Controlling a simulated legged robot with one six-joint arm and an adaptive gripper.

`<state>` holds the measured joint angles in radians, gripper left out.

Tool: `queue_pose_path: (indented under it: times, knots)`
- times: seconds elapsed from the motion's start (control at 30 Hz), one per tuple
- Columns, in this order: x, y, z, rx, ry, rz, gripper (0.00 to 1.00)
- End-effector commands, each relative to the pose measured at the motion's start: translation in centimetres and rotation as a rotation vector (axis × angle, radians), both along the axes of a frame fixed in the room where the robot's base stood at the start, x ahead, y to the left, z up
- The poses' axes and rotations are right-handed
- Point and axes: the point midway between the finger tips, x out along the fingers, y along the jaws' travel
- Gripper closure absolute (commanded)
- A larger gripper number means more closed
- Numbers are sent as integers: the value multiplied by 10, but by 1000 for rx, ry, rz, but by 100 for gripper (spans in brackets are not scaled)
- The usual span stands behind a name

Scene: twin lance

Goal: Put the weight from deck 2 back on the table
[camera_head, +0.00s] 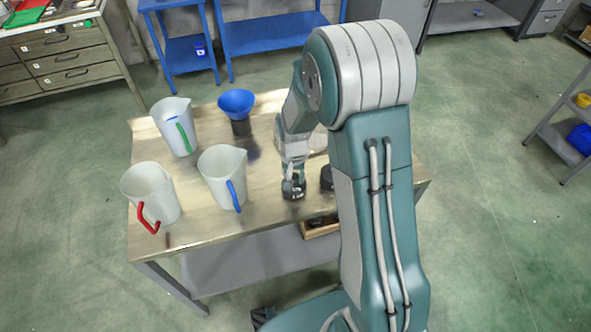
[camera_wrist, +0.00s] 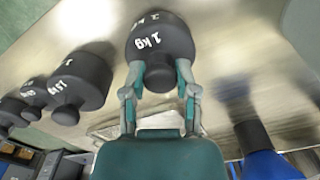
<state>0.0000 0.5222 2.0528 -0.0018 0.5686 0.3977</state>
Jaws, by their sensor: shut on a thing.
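My gripper (camera_head: 293,181) is over the front part of the table (camera_head: 262,222). The wrist view shows more black weights (camera_wrist: 80,80) at the left. I cannot make out deck 2; my arm hides part of the table.
Three white jugs stand on the table's left half, with green (camera_head: 174,128), red (camera_head: 151,194) and blue (camera_head: 223,178) handles. A blue funnel (camera_head: 237,101) sits on a black base at the back. A wooden box (camera_head: 318,230) is under the tabletop's front edge.

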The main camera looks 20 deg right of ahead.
Motion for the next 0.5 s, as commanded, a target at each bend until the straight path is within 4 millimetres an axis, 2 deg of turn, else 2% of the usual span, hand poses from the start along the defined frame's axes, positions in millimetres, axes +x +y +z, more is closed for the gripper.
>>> queue_pose_path:
  times: [0.33, 0.37, 0.4, 0.43, 0.5]
  knots:
    - [1, 0, -5, -1, -4, 0, 100]
    - [0, 0, -6, 0, -1, 0, 57]
    - [0, 0, -6, 0, -1, 0, 39]
    - [0, 0, -6, 0, -1, 0, 27]
    - [0, 0, -6, 0, -1, 0, 27]
